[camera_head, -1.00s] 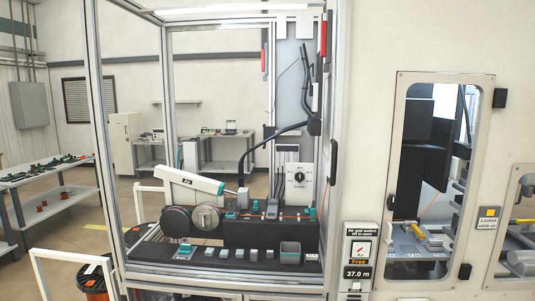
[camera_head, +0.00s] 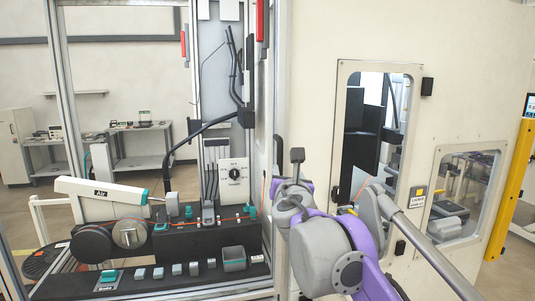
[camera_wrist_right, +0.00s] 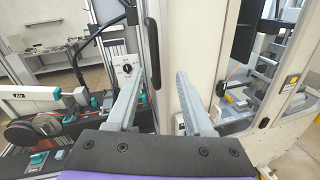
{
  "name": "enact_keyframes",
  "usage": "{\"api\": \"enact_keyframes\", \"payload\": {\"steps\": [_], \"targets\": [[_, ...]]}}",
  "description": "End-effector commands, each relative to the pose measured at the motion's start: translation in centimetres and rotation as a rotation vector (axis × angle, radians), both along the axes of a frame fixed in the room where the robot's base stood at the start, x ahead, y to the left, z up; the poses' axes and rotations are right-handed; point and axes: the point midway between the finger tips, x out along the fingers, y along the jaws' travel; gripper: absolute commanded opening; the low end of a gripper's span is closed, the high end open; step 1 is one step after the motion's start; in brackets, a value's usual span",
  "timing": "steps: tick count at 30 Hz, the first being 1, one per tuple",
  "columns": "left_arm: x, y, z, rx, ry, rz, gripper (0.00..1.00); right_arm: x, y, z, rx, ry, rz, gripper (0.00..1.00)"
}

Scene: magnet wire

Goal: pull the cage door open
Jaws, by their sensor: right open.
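The cage is an aluminium-framed enclosure (camera_head: 66,120) around the wire machine, at the left of the head view. A black upright bar handle (camera_head: 278,157) is by its right side, partly behind my right arm. The handle (camera_wrist_right: 153,48) also shows in the right wrist view, beyond the fingertips and between them in the picture, closer to the left finger. My right gripper (camera_wrist_right: 160,78) is open and empty; I cannot tell how far the handle is from it. My left gripper is out of view.
Inside the cage are spools (camera_head: 130,234), a white air arm (camera_head: 100,191) and a dial box (camera_head: 233,180). A cream wall with a windowed door (camera_head: 346,110) stands at the right. A yellow post (camera_head: 510,190) is at the far right.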

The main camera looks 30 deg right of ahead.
Motion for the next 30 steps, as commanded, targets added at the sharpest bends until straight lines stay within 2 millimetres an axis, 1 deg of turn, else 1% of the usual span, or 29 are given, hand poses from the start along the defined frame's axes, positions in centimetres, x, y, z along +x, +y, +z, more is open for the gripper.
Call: {"api": "enact_keyframes", "payload": {"steps": [1, 3, 6, 8, 11, 18, 21, 25, 30], "targets": [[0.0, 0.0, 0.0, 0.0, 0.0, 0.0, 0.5, 0.4, 0.1, 0.7, -0.06, 0.024, 0.015, 0.52], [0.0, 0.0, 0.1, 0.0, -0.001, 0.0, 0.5, 0.7, 0.1, 1.3, -0.12, 0.049, 0.028, 0.52], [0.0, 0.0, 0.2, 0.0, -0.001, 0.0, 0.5, 1.3, 0.0, 1.5, -0.154, 0.064, 0.037, 0.52], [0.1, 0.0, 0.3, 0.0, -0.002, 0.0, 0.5, 1.8, -0.2, 1.6, -0.156, 0.065, 0.037, 0.52], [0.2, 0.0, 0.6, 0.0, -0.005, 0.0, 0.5, 3.2, -0.9, 1.6, -0.155, 0.063, 0.036, 0.52], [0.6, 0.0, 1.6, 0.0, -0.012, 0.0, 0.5, 7.4, -2.8, 1.7, -0.153, 0.061, 0.035, 0.52], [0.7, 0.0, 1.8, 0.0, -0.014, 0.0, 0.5, 8.8, -3.5, 1.6, -0.152, 0.06, 0.035, 0.52], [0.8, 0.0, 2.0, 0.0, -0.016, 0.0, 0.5, 10.0, -4.0, 1.5, -0.151, 0.06, 0.035, 0.52], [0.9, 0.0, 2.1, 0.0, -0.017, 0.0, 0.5, 10.6, -4.3, 1.5, -0.15, 0.061, 0.035, 0.52]]}}
